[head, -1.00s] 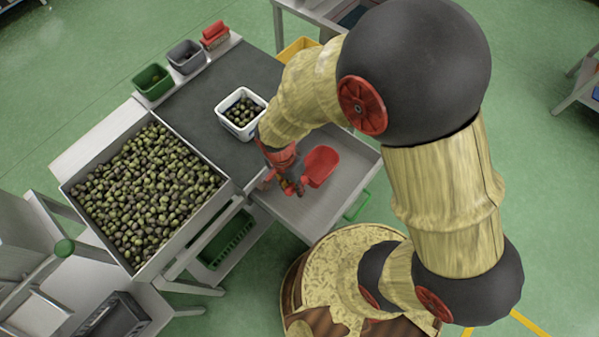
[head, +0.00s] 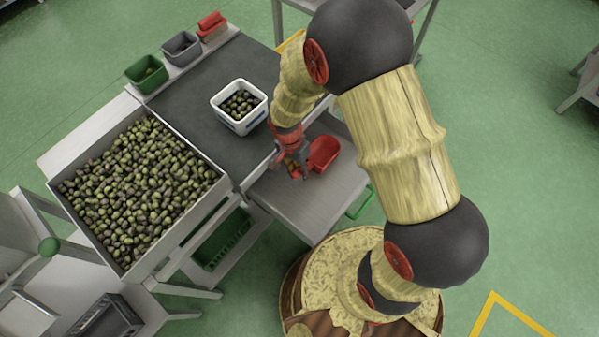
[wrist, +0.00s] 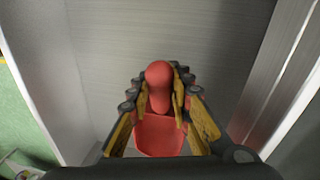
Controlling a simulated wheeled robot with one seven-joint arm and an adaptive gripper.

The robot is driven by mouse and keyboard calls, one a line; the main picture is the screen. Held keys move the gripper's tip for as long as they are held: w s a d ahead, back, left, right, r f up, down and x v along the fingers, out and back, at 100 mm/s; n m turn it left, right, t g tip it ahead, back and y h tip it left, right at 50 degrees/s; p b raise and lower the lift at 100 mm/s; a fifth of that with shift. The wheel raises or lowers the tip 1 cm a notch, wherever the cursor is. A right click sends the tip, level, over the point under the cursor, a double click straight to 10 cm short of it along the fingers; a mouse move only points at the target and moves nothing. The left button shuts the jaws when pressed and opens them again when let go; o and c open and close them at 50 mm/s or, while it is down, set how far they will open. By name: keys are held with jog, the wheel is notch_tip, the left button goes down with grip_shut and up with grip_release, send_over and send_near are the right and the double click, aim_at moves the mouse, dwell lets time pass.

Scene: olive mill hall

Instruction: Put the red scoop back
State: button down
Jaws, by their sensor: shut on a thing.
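The red scoop (head: 324,152) is at my gripper (head: 294,168), over the grey metal tray or shelf (head: 325,205) beside the dark work surface. In the wrist view the scoop's rounded red handle (wrist: 159,88) sits between the two fingers of my gripper (wrist: 160,84), which are shut on it. I cannot tell whether the scoop touches the metal.
A white tub with olives (head: 215,101) stands on the dark work surface (head: 195,115). A large bin of olives (head: 62,190) is at left. A green box (head: 146,88), a grey box (head: 181,62) and red blocks (head: 211,27) line the back ledge.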

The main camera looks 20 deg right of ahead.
jog(key=shift+f, duration=0.1)
jog(key=c, duration=1.6)
grip_release()
jog(key=shift+c, duration=0.2)
